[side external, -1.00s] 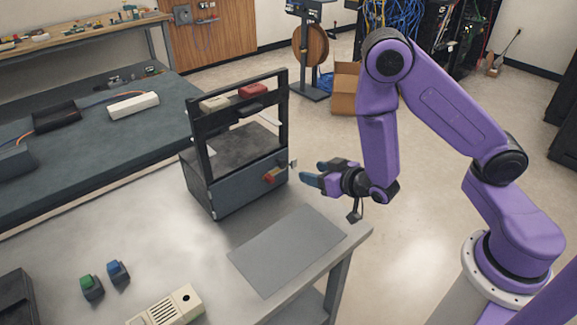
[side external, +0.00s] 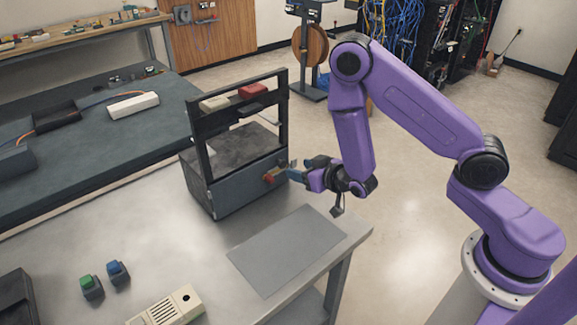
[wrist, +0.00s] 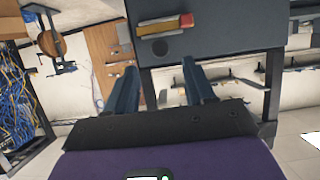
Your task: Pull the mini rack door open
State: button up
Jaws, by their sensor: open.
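The mini rack (side external: 190,150), a dark open frame with a grey lower box, stands on the bench. Its grey front door (side external: 238,188) looks shut in the side view. A red and yellow handle (side external: 268,178) sits near the door's right end; in the wrist view the handle (wrist: 160,27) lies across the door, ahead of the fingertips. My gripper (side external: 290,171) is open and empty, its blue-grey fingers pointing at the handle from the right. In the wrist view my gripper (wrist: 160,75) has its two fingers apart, with the handle roughly between their lines. Contact cannot be made out.
A flat grey plate (side external: 287,250) lies on the bench in front of the rack. Green (side external: 90,286) and blue (side external: 117,272) blocks and a beige box (side external: 170,308) are at the front left.

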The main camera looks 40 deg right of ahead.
aim_at(284, 165)
jog(key=shift+x, duration=3.2)
jog(key=shift+s, duration=0.1)
grip_shut()
